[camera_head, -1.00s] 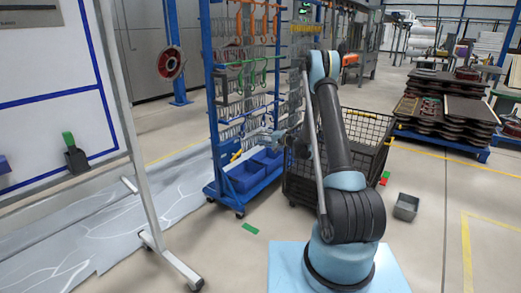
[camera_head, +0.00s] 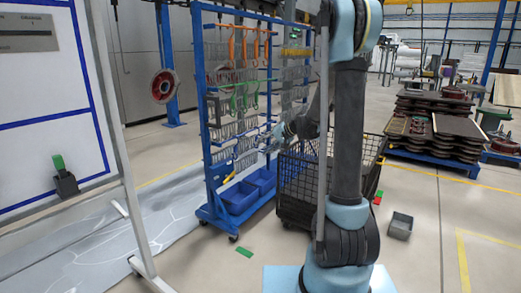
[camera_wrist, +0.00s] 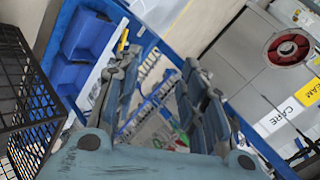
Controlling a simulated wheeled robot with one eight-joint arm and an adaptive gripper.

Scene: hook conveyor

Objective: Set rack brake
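The blue rack (camera_head: 204,140) stands left of centre in the head view, upright and hung with hooks and coloured hangers. It rests on small casters, with one front caster (camera_head: 233,238) in sight; the state of any brake is too small to tell. My gripper (camera_wrist: 160,58) is open and empty in the wrist view, its two fingers apart. The blue rack frame (camera_wrist: 150,42) and a blue bin (camera_wrist: 88,36) show beyond the fingers. In the head view my gripper (camera_head: 282,131) is small, beside the rack's right side, and partly hidden by my arm.
A black mesh cart (camera_head: 297,188) stands close to the rack's right, partly behind my arm. A white board on a wheeled stand (camera_head: 137,215) is at left. Floor in front of the rack is mostly clear.

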